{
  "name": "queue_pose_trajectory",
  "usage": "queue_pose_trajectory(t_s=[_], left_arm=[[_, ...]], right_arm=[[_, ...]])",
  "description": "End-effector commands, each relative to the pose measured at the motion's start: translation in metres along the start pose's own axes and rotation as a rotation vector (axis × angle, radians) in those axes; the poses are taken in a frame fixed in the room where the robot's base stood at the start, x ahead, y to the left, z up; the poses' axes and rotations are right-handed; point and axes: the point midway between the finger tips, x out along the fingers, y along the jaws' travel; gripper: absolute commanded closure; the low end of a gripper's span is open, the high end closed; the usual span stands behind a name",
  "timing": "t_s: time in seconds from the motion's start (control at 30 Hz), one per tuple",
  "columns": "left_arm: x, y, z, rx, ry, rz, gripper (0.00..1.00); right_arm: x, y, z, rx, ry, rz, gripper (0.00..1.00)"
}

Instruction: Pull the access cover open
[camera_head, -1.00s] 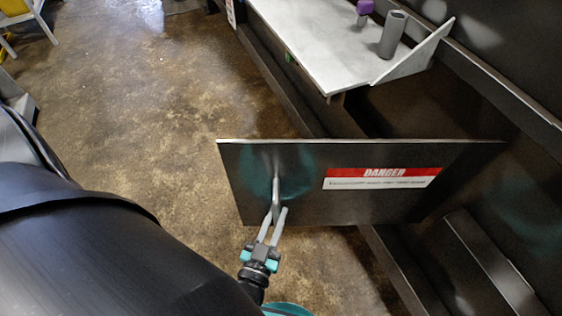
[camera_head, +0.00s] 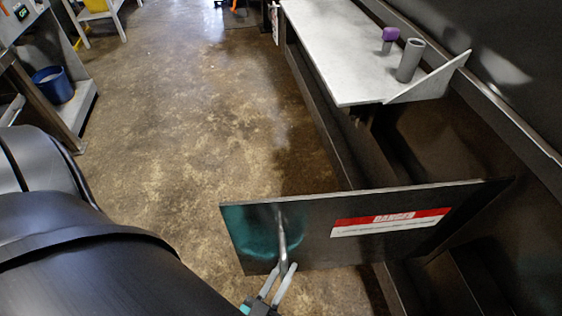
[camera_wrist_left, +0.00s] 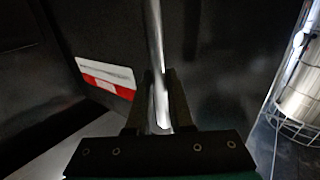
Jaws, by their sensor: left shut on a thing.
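The access cover (camera_head: 310,247) is a dark flat panel with a red and white DANGER label (camera_head: 390,223). It stands swung out from the machine over the floor, with its right edge at the machine. A metal bar handle (camera_head: 281,236) is near its left end. My left gripper (camera_head: 284,273) is shut on the lower part of the handle. In the left wrist view the handle (camera_wrist_left: 155,60) runs down between the fingers, and the label (camera_wrist_left: 105,78) is to the left. My right gripper is not in view.
A pale shelf (camera_head: 345,60) with a grey cylinder (camera_head: 410,61) and a purple-topped item (camera_head: 390,38) is beyond the cover. A blue bin (camera_head: 52,85) stands at the left. Open concrete floor (camera_head: 190,110) lies between.

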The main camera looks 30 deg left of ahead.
Motion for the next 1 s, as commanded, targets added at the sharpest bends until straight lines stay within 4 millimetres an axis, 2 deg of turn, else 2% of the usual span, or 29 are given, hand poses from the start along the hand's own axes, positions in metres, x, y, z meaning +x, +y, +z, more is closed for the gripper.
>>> queue_pose_trajectory(t_s=[0.27, 0.3, 0.53, 1.0], left_arm=[[0.0008, 0.0032, 0.0001, -0.001, -0.001, 0.006, 1.00], [0.0009, 0.0030, 0.0000, -0.001, -0.001, 0.006, 0.76], [0.0007, 0.0011, -0.0003, -0.001, 0.001, 0.002, 0.50], [-0.0008, -0.0003, -0.0003, 0.000, 0.001, 0.000, 0.50]], right_arm=[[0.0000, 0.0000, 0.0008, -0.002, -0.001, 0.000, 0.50], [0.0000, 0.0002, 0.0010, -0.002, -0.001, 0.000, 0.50], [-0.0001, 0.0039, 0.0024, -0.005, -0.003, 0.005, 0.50], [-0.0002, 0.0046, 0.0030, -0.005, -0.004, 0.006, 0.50]])
